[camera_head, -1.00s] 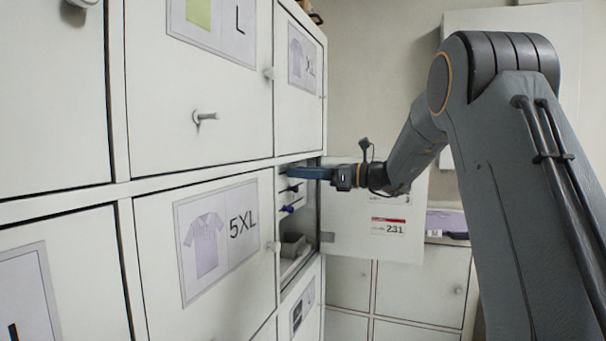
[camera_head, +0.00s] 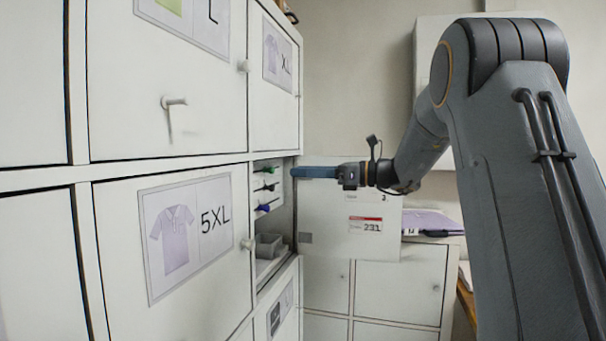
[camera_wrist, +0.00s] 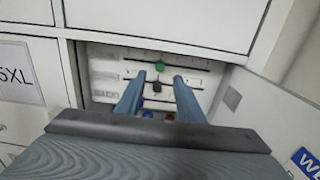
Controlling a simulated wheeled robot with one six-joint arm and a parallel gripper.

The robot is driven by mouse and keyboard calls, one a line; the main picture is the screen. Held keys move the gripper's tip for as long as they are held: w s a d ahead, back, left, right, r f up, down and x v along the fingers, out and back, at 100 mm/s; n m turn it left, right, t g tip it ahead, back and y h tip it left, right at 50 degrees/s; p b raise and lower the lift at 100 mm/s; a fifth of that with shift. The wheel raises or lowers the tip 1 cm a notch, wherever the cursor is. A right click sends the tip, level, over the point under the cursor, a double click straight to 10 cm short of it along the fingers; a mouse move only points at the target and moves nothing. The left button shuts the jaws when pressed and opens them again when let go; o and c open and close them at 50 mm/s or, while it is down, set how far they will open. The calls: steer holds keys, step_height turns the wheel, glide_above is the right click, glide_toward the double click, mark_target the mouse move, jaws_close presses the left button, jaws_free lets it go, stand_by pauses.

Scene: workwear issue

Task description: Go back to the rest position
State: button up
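My gripper (camera_head: 298,172) is just outside the mouth of an open locker compartment, level with its upper part. In the wrist view its two blue fingers (camera_wrist: 157,88) are spread apart with nothing between them. Inside the compartment are a green knob (camera_wrist: 160,66), a black knob (camera_wrist: 141,78) and blue knobs lower down, partly hidden behind the fingers. In the head view the green knob (camera_head: 269,169) and a blue knob (camera_head: 263,208) stick out at the left of the opening. My arm is stretched out toward the locker.
The compartment's door (camera_head: 335,215) stands open, with a label reading 231. Shut lockers fill the left, including the 5XL door (camera_head: 195,235). A grey bin (camera_head: 268,246) sits low in the compartment. A folded purple garment (camera_head: 432,222) lies on the low cabinet (camera_head: 400,285) behind.

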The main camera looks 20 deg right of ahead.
steer(key=shift+f, duration=0.1)
steer(key=s+a+f+n+g+h, duration=0.35)
steer(key=s+f, duration=0.35)
steer(key=f, duration=0.5)
steer(key=s+a+f+n+g+h, duration=0.2)
steer(key=s+a+f+n+h, duration=0.3)
steer(key=f, duration=0.6)
steer(key=s+d+f+n+g+h, duration=0.1)
steer(key=s+d+f+n+h, duration=0.2)
steer(key=s+f+n, duration=0.5)
steer(key=s+d+f+n+g+h, duration=0.1)
steer(key=s+d+f+n+h, duration=0.2)
steer(key=s+f+n, duration=0.4)
steer(key=s+f+h, duration=0.1)
steer(key=s, duration=0.6)
steer(key=shift+s+n, duration=0.3)
steer(key=shift+n, duration=0.05)
steer(key=shift+f, duration=0.1)
